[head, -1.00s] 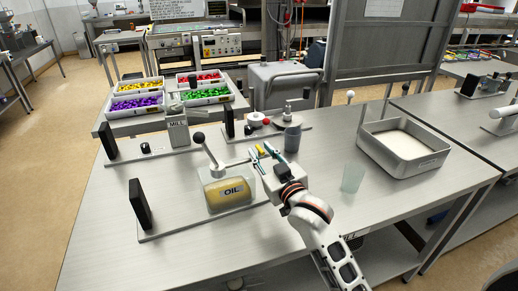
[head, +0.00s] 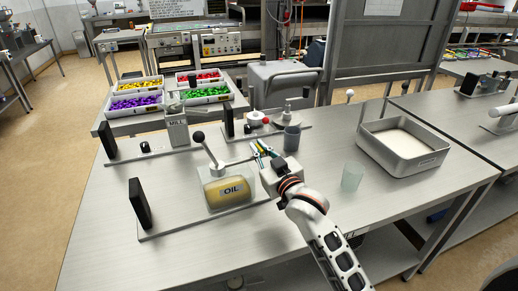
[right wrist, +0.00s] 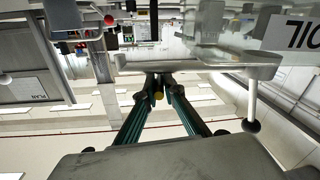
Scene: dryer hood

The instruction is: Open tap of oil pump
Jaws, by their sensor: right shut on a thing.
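The oil pump (head: 228,190) is a yellow-filled clear block labelled OIL on a metal plate. Its lever has a black ball (head: 198,136) and leans up to the left. A thin metal spout (head: 238,162) runs right from it. My right gripper (head: 262,149) is at the spout's outer end, its fingers shut on the tap there. In the right wrist view, which is upside down, the fingertips (right wrist: 158,82) meet at the metal spout (right wrist: 205,66); the tap is mostly hidden between them. The pump's ball (right wrist: 251,125) shows at right there. My left gripper is not in view.
A grey cup (head: 292,138) stands just behind my right gripper. A translucent cup (head: 352,177) stands to its right, and a metal tray (head: 418,166) lies beyond. A black upright panel (head: 139,204) is left of the pump. The mill (head: 177,130) stands behind. The table's front is clear.

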